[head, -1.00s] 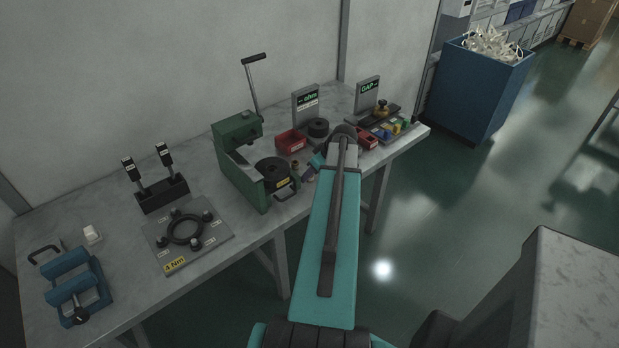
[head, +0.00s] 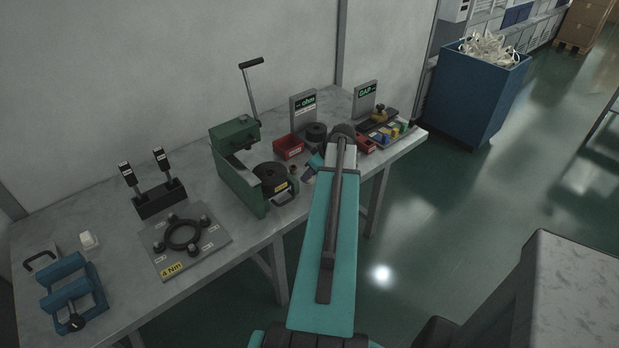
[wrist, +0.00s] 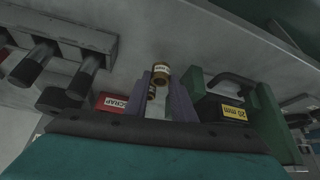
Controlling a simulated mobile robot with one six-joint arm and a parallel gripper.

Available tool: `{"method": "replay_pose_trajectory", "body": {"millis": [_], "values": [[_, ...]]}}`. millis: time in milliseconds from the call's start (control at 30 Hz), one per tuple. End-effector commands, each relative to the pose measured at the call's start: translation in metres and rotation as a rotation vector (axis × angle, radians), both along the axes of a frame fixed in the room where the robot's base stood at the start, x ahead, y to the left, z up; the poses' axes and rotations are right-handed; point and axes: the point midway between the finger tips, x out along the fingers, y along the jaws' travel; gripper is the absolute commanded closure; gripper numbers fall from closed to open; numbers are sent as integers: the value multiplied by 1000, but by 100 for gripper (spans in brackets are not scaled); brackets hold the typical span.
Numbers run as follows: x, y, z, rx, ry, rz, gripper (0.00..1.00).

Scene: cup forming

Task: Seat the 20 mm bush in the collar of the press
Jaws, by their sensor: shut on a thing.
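The green press (head: 232,165) stands on the bench in the head view. Its black collar (head: 270,180) has a yellow label and a front handle; in the wrist view the collar (wrist: 212,108) is right of my gripper and its label reads 20 mm. My gripper (wrist: 160,88) is shut on a brass bush (wrist: 161,71) with a pale label, held between the fingertips. A second brass piece (wrist: 151,93) shows just below it, partly hidden; I cannot tell whether it is held. In the head view my arm mostly hides the gripper, just right of the collar.
A red bin (head: 289,147) stands behind the collar; a red SCRAP bin (wrist: 112,102) is left of my gripper in the wrist view. The ohm stand (head: 303,108) and GAP stand (head: 366,97) are farther back. A plate (head: 185,238) with a black ring lies left of the press.

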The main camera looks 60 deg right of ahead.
Motion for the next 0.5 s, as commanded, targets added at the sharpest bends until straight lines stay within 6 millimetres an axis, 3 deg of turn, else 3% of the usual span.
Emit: {"method": "replay_pose_trajectory", "body": {"millis": [233,500], "values": [[0,0,20,-1,-1,0,99],[-43,16,22,0,-1,-4,99]]}}
